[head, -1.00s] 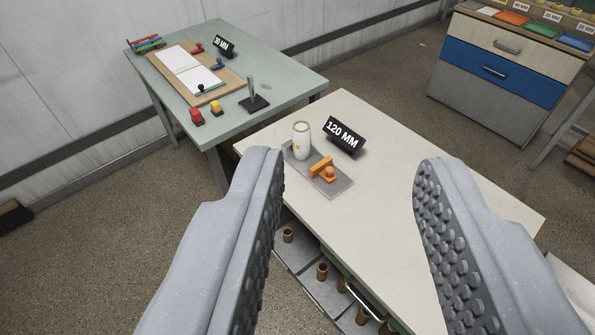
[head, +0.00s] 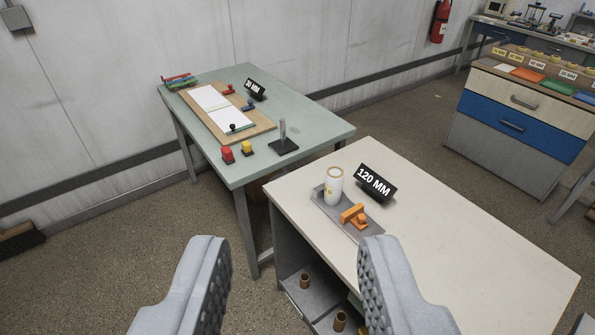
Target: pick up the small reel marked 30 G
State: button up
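I cannot read a 30 G mark on anything. Brown cores (head: 304,281) stand on the shelf under this table. My gripper (head: 295,245) is open and empty, its fingers wide apart at the bottom of the view, in front of the near table's left end and apart from the reel.
A black 120 MM sign (head: 376,183) stands behind the plate. A green table (head: 300,117) at the back left holds a board, coloured blocks and a black-based post (head: 283,138). A drawer cabinet (head: 516,125) stands at the right. The near table's right part is clear.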

aim_at(335, 176)
jog(key=u, duration=0.4)
jog(key=i, duration=1.6)
jog(key=u, duration=0.05)
